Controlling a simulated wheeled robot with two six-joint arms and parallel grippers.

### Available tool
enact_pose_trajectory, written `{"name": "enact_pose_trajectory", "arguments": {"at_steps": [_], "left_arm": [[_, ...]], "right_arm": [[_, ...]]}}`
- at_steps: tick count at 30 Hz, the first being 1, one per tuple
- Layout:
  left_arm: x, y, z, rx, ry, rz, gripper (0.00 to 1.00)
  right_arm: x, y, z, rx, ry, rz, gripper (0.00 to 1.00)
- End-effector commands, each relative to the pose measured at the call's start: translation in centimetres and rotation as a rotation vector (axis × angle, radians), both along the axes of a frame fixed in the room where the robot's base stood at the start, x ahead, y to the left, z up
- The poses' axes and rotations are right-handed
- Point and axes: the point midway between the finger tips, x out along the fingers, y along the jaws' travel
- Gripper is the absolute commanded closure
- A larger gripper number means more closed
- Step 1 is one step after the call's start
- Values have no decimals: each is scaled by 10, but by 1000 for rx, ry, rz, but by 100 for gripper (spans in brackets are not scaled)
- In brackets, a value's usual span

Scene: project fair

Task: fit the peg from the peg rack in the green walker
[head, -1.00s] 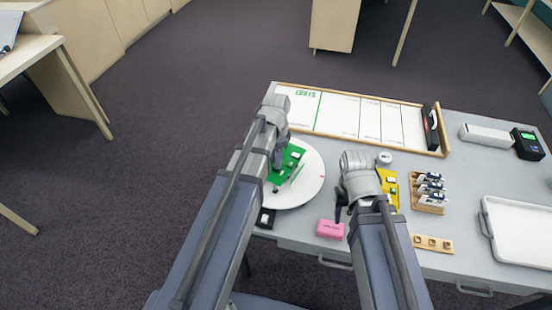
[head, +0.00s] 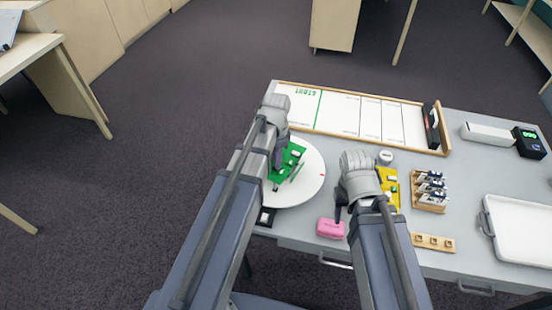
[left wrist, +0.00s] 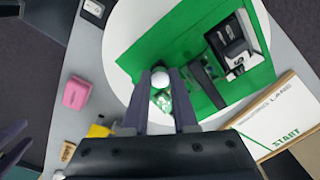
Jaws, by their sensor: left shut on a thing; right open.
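The green walker (head: 291,160) lies on the white round turntable (head: 312,180), partly hidden by my left arm. In the left wrist view its green board (left wrist: 200,55) carries a black-and-white block. My left gripper (head: 277,165) is over the walker's left part. In the left wrist view its fingers (left wrist: 158,98) close around a white round-ended piece (left wrist: 160,78), which looks like the peg; its lower end and whether it sits in a hole are hidden. A small wooden rack with square holes (head: 432,243), likely the peg rack, is at the table's front. My right gripper (head: 341,212) is open and empty above the pink block.
The pink block (head: 330,229) lies near the front edge. A yellow board (head: 391,190) is partly behind my right arm. A wooden holder with several modules (head: 430,191), a white tray (head: 522,232) and a marked start board (head: 345,115) stand around. Bare grey table lies right of centre.

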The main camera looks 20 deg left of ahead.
Motion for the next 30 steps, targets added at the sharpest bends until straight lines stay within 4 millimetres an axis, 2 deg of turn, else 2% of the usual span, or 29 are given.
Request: {"name": "enact_pose_trajectory", "arguments": {"at_steps": [30], "left_arm": [[0, 0, -7, 0, 0, 0, 100]], "right_arm": [[0, 0, -7, 0, 0, 0, 50]]}}
